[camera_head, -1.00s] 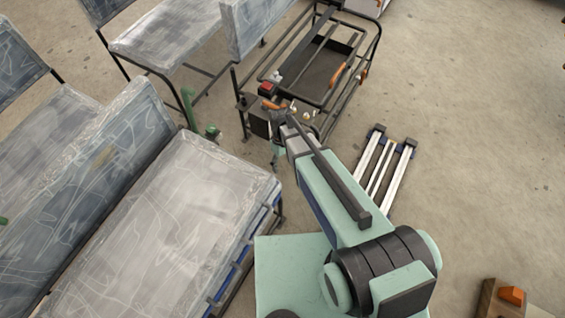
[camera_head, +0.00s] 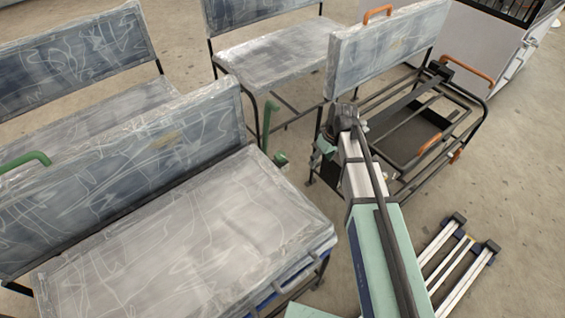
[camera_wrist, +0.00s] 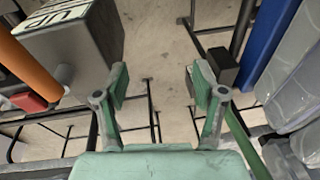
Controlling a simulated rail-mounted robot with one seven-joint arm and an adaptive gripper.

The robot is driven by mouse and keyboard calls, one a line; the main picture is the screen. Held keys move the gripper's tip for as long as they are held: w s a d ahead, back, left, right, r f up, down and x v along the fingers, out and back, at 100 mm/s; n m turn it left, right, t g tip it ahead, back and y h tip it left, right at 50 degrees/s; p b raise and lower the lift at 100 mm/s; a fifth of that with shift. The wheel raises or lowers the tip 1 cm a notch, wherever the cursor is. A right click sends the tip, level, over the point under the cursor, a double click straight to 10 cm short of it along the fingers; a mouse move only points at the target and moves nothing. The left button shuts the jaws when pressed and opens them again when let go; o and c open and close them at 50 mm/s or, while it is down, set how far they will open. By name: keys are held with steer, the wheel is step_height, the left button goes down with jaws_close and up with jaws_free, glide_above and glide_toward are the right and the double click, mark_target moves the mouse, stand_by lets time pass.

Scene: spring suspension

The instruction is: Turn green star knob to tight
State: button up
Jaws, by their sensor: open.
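I cannot make out a green star knob for certain in either view. A small green part (camera_head: 281,158) sits by the corner of the near wrapped seat in the head view, below a bent green handle (camera_head: 269,115); its shape is too small to tell. My gripper (camera_wrist: 162,88) has its two green fingers wide apart in the wrist view, with only floor and thin dark bars between them. In the head view my gripper (camera_head: 321,152) is partly hidden by my own wrist, beside the black-framed cart (camera_head: 440,135) and to the right of the green part.
A wrapped seat (camera_head: 190,235) fills the lower left. A dark box with white lettering (camera_wrist: 85,45), an orange handle (camera_wrist: 28,65) and a red part (camera_wrist: 28,102) lie left of my fingers; a blue panel (camera_wrist: 268,40) lies right. Rails (camera_head: 460,262) lie on open floor.

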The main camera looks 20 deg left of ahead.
steer(key=w+a+r+n+y+b, duration=0.25)
steer(key=a+r+b, duration=0.2)
steer(key=r, duration=0.25)
steer(key=n, duration=0.6)
glide_toward(281, 155)
steer(key=b+x, duration=0.4)
steer(key=x, duration=0.5)
steer(key=shift+d+r, duration=0.1)
steer(key=c, duration=1.1)
